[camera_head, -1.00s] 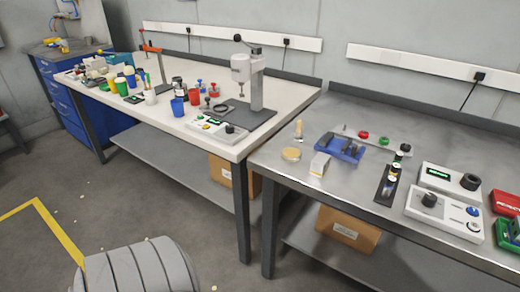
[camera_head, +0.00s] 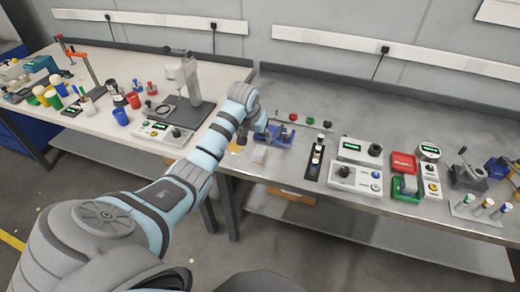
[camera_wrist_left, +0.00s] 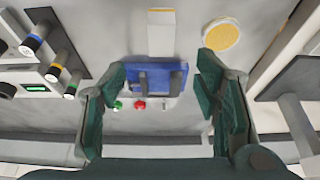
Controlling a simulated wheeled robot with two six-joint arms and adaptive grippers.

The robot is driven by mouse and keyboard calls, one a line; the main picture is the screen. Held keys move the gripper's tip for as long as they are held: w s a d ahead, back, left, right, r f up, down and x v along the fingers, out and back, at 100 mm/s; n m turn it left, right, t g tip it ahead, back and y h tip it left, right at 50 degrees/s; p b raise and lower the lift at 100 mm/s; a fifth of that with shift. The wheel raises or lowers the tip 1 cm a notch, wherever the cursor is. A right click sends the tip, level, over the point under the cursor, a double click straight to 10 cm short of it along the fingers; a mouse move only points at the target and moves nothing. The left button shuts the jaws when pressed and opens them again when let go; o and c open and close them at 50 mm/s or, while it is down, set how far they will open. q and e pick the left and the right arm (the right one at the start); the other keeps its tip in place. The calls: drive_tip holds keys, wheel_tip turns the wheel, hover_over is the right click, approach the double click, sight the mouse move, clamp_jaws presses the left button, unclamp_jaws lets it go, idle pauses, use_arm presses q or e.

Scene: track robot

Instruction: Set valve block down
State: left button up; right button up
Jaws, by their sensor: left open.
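No part is labelled as the valve block. A blue block-like piece (camera_head: 278,140) with dark grey parts on top sits on the metal bench; it also shows in the left wrist view (camera_wrist_left: 172,68). My left gripper (camera_head: 259,124) is just above it. In the left wrist view its open green fingers (camera_wrist_left: 162,82) are spread to either side of the blue piece, with nothing clearly held. A pale block (camera_head: 260,154) stands in front of the blue piece. Red and green knobs (camera_head: 293,117) are behind it. My right gripper is not in view.
A yellow disc (camera_head: 236,147) lies left of the pale block. A dark strip with small parts (camera_head: 315,163) and a white control box (camera_head: 355,180) stand to the right. A drill stand (camera_head: 186,82) is on the white bench at left.

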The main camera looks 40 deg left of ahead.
sight(260, 151)
use_arm(q)
drive_tip(key=b+x, duration=0.1)
drive_tip(key=x, duration=0.4)
drive_tip(key=b+x, duration=0.2)
drive_tip(key=x, duration=0.4)
drive_tip(key=shift+s+f, duration=0.1)
drive_tip(key=shift+s, duration=0.1)
drive_tip(key=shift+w+a, duration=0.1)
clamp_jaws()
